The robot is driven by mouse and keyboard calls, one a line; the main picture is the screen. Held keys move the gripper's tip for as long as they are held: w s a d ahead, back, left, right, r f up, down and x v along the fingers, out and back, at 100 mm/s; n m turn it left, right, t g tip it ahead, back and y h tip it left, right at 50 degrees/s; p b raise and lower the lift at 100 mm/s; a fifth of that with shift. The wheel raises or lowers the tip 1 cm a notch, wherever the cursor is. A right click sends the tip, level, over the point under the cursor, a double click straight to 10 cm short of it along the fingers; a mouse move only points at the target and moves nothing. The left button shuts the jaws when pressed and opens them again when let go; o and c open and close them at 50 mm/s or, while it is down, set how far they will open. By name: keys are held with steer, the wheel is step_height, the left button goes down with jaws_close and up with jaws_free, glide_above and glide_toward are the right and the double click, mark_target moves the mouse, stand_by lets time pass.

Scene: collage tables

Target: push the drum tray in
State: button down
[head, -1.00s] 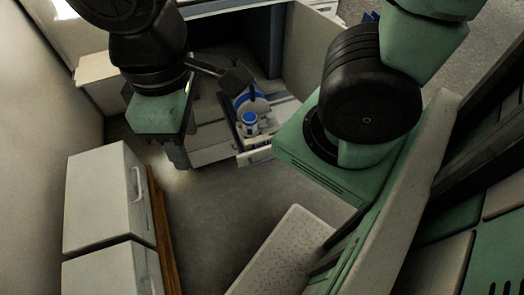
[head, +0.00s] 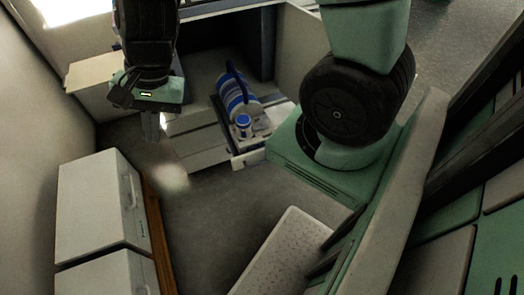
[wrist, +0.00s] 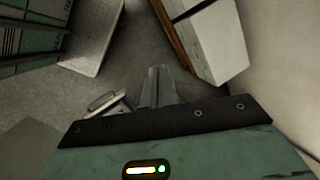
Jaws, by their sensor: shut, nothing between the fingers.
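The drum tray (head: 205,150) is a pale grey, slatted platform that sticks out from the open front of a cabinet. A blue-and-white striped drum (head: 240,92) lies on it, with a small blue-topped canister (head: 243,125) in front. My gripper (head: 153,134) points down just left of the tray, apart from the drum. Its fingers are shut together and empty. In the wrist view the shut fingertips (wrist: 158,72) hang over bare floor, and a pale edge piece beside them may be part of the tray.
White drawer units (head: 100,205) with a wooden edge stand at the lower left. A white perforated panel (head: 285,255) lies at bottom centre. My green base is right of the tray. Grey floor (head: 220,210) between is clear.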

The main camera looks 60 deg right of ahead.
steer(key=w+d+f+m+t, duration=0.1)
steer(key=w+d+f+m, duration=0.4)
steer(key=d+f+m, duration=0.5)
steer(key=m+g+h+b, duration=0.2)
steer(key=m+g, duration=0.3)
steer(key=m, duration=1.8)
glide_above(262, 150)
steer(key=s+a, duration=0.1)
step_height(262, 150, down, 14)
steer(key=b+x, duration=0.1)
steer(key=x, duration=0.2)
steer(key=w+b+x, duration=0.1)
steer(key=b+x, duration=0.3)
steer(key=x, duration=0.1)
steer(key=shift+w+d+f, duration=0.15)
steer(key=shift+d+f, duration=0.2)
steer(key=shift+f, duration=0.3)
steer(key=shift+w+d+f, duration=0.2)
steer(key=shift+w+d, duration=0.3)
steer(key=shift+w, duration=0.3)
